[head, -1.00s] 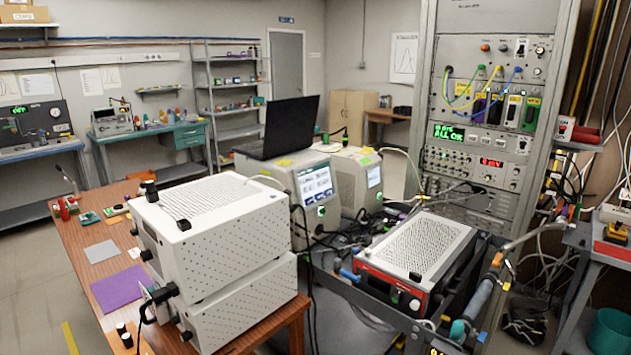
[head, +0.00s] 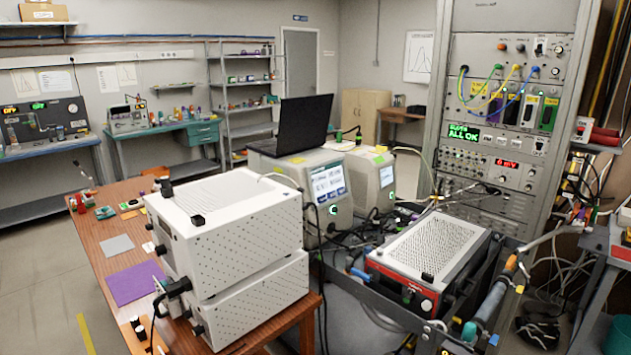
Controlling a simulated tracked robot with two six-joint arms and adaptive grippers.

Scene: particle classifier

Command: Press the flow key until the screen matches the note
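A pale instrument with a lit screen (head: 328,182) stands behind the stacked white boxes, with a round green-lit mark below the screen. A second pale instrument beside it has a smaller screen (head: 387,176). The screen readings are too small to read. I cannot tell which control is the flow key. Neither of my grippers shows.
Two white perforated boxes (head: 235,234) are stacked on the wooden table (head: 99,247), with a purple sheet (head: 133,284) beside them. A laptop (head: 300,127) sits on the near instrument. A red-fronted box (head: 402,287) stands on a dark cart. A tall rack (head: 505,60) reads "ALL OK".

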